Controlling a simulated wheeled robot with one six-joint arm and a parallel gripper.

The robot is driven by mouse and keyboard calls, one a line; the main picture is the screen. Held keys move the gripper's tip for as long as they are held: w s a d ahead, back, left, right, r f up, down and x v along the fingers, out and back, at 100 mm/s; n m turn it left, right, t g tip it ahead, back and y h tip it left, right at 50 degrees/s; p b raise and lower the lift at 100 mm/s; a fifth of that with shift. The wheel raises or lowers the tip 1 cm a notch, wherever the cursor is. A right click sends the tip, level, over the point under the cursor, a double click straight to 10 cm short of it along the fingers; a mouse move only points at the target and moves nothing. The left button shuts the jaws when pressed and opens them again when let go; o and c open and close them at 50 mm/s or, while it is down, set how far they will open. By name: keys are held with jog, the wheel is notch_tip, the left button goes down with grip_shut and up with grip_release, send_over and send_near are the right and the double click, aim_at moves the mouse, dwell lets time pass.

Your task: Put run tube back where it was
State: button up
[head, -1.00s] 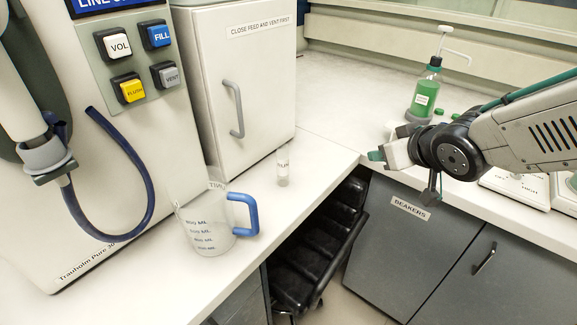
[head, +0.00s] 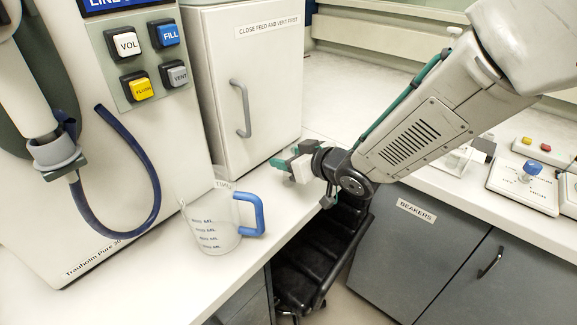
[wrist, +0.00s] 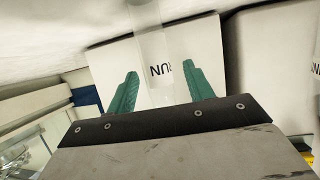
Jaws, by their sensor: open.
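The run tube (wrist: 150,42) is a clear tube with dark letters that read upside down as "RUN" in the wrist view. It lies between the two green fingertips of my gripper (wrist: 160,68), with a gap visible on each side of it. In the head view my gripper (head: 284,164) is low over the left counter, in front of the white cabinet. There the gripper hides the tube. The gripper is open, and I see no contact with the tube.
A clear measuring jug (head: 212,222) with a blue handle stands left of my gripper, near the counter edge. The white cabinet (head: 262,100) stands behind. A dispensing machine (head: 165,190) with a blue hose is at left. A black chair (head: 318,255) sits below.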

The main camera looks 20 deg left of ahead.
jog(key=shift+w+a+f, duration=0.1)
jog(key=shift+a, duration=0.1)
jog(key=c, duration=1.1)
